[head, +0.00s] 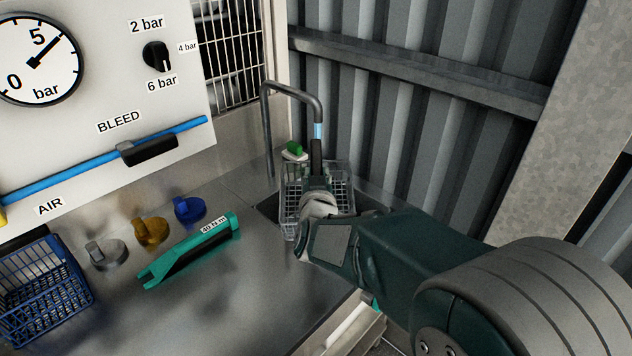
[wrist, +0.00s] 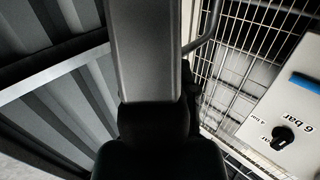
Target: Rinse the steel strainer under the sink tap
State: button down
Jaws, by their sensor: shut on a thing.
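The steel strainer (head: 290,203), a wire-mesh basket, is at the sink (head: 266,207) below the tap (head: 292,86). A short blue stream of water (head: 318,131) shows under the spout, above the strainer and my gripper. My gripper (head: 316,156) reaches in at the strainer and is shut on it; the dark grip points up toward the stream. The exact contact is hidden by my wrist. In the wrist view, large dark gripper parts fill the middle and hide the strainer; the tap's pipe (wrist: 208,32) shows beside them.
A green tool marked 40 N m (head: 190,250) lies on the steel counter, near grey, yellow and blue knobs (head: 188,210). A blue wire basket (head: 42,290) is at the left. A green-and-white item (head: 294,150) sits behind the sink. A corrugated wall (head: 400,120) closes the back right.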

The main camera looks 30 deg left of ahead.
aim_at(319, 163)
jog(key=shift+d+x, duration=0.2)
jog(key=shift+x, duration=3.9)
jog(key=shift+w+r, duration=0.1)
jog(key=shift+r, duration=0.15)
jog(key=shift+d, duration=0.1)
jog(key=shift+v, duration=2)
jog(key=shift+f, duration=0.1)
jog(key=shift+w+d, duration=0.5)
jog(key=shift+d, duration=0.4)
jog(key=shift+w+d, duration=0.5)
jog(key=shift+d, duration=0.35)
